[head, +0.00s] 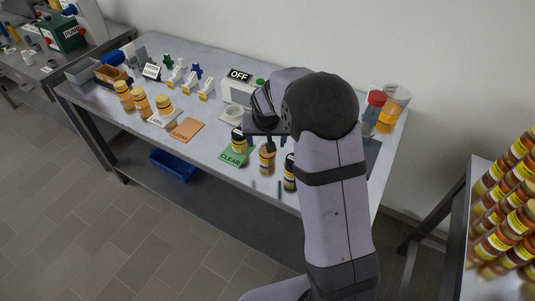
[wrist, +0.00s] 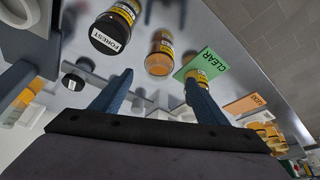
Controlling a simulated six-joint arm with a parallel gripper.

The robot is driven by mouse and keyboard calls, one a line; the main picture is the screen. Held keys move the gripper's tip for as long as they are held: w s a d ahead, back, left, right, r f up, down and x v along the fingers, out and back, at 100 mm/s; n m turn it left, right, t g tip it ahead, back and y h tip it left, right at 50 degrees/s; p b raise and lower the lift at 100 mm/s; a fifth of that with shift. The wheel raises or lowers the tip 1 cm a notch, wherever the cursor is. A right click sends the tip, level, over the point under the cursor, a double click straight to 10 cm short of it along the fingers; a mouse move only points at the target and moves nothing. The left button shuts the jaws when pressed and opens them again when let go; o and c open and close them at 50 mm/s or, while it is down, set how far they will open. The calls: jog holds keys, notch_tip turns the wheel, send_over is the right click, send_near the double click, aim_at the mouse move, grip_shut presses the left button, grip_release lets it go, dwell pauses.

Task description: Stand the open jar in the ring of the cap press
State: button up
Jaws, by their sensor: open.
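The open jar (head: 267,160), amber with a yellow label and no lid visible, stands upright near the table's front edge. In the wrist view it (wrist: 160,55) shows just beyond and between my fingertips. My gripper (head: 270,144) is open and empty above it; its two blue fingers (wrist: 157,78) are spread, and I see no contact. The cap press (head: 237,92) is the pale unit under the OFF sign, left of my gripper. Its pale ring (head: 234,112) sits in front and looks empty. In the wrist view I cannot clearly make out the ring.
A capped jar (head: 239,140) stands on the green CLEAR card (head: 231,159). A FOREST-capped jar (wrist: 110,30) stands beside the open jar, partly hidden by my arm in the head view. An orange card (head: 187,129) and several amber jars are farther left. A beaker (head: 397,98) stands right.

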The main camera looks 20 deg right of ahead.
aim_at(267, 154)
jog(key=shift+w+d+f, duration=0.1)
jog(key=shift+w+f, duration=0.2)
jog(key=shift+f, duration=0.3)
jog(key=shift+f+p, duration=0.1)
jog(key=shift+p, duration=0.2)
jog(key=p+x, duration=0.2)
jog(key=x, duration=0.1)
jog(key=shift+w+d, duration=0.15)
jog(key=shift+d, duration=0.05)
jog(key=shift+x, duration=0.95)
jog(key=c, duration=1.3)
